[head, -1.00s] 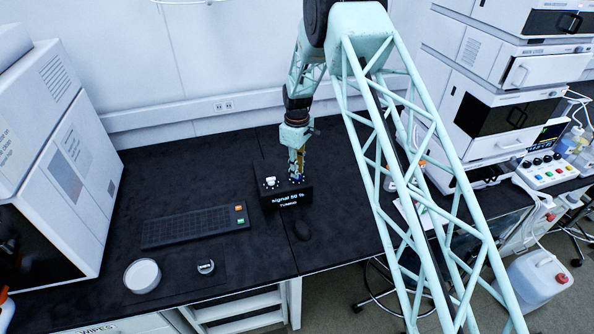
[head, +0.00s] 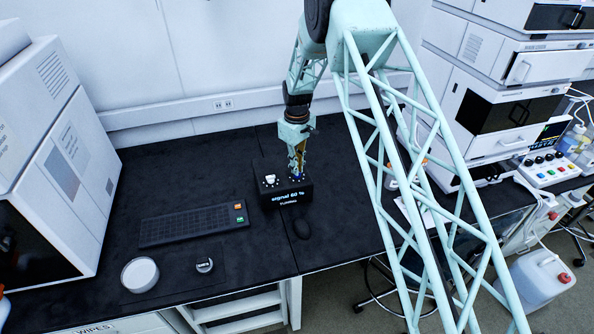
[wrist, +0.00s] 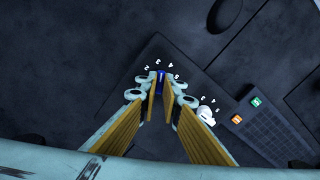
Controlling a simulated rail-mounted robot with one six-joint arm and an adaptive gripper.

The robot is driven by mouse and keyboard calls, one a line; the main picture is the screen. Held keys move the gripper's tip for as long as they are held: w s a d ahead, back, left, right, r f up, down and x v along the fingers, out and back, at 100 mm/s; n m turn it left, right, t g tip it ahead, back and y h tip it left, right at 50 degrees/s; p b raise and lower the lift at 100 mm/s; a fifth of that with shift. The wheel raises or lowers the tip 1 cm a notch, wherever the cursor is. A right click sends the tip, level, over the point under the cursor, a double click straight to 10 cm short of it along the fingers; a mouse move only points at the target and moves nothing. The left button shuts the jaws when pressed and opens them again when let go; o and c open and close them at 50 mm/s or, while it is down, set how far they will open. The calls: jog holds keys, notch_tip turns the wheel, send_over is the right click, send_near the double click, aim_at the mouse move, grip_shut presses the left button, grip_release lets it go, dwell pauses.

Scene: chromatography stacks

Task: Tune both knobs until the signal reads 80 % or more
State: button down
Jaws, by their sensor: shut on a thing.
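The black tuning box (head: 276,200) stands on the dark bench, and its front display appears to read "signal 60 %" in small blurred text. A white knob (head: 270,180) sits on the left of its top, free of my gripper; it also shows in the wrist view (wrist: 206,115). My gripper (head: 297,175) points down over the right side of the box. In the wrist view its yellow-padded fingers (wrist: 160,88) are shut on a blue knob (wrist: 161,77), with white dial numbers around it. The fingers partly hide the blue knob.
A black keyboard (head: 190,226) with orange and green keys lies left of the box. A round white dish (head: 140,274) is at front left. Instrument stacks stand at both sides.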

jog(key=m+b, duration=0.2)
jog(key=m, duration=0.4)
jog(key=shift+b, duration=0.35)
dwell(0.4)
jog(key=c, duration=2.8)
grip_release()
jog(key=shift+r, duration=0.1)
jog(key=shift+r, duration=5.9)
